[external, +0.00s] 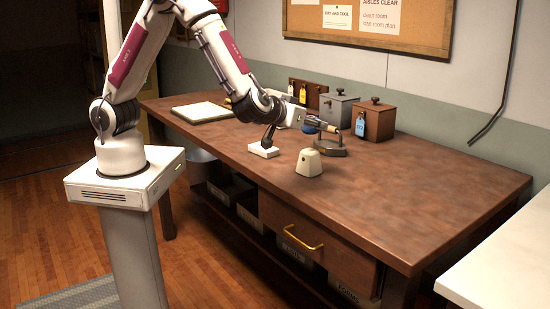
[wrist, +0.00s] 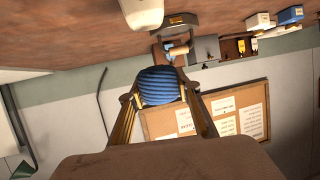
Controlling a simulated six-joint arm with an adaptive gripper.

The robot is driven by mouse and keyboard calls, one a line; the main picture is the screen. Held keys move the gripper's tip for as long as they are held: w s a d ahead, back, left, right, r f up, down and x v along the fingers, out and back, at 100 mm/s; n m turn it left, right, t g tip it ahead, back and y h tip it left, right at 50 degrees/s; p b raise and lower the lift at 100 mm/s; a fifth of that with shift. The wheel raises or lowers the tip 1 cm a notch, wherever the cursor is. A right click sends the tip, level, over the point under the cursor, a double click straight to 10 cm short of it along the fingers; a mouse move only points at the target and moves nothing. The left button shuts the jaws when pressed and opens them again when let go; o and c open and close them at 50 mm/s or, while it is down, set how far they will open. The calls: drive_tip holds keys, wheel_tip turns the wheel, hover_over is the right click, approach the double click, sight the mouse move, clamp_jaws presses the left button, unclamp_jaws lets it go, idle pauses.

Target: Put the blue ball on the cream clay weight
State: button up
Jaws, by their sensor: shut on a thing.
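My gripper (external: 308,121) is shut on the blue ball (wrist: 158,86); in the wrist view its two fingers press the ball's sides. The ball looks ribbed, like wound yarn. In the external view the blue ball (external: 313,126) shows only partly beside my gripper, above the table. The cream clay weight (external: 309,163) stands upright on the table, a squat tapered block with a small dark mark. It is nearer the front edge than my gripper, apart from the ball. In the wrist view the cream clay weight (wrist: 142,12) is cut off by the top edge.
A metal stand with a wooden handle (external: 328,146) is close behind the weight. A white-based stand with a dark arm (external: 263,150) is to its left. A grey box (external: 340,108) and a brown box (external: 374,120) stand at the back. The table's right part is clear.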

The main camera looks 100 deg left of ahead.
sight(310, 150)
drive_tip(key=shift+f, duration=0.6)
drive_tip(key=shift+f, duration=0.1)
drive_tip(key=shift+f, duration=1.75)
drive_tip(key=shift+f, duration=0.15)
drive_tip(key=o, duration=0.9)
drive_tip(key=shift+s+d+r, duration=0.2)
drive_tip(key=shift+d+r, duration=0.15)
drive_tip(key=shift+d, duration=0.05)
drive_tip(key=v, duration=1.1)
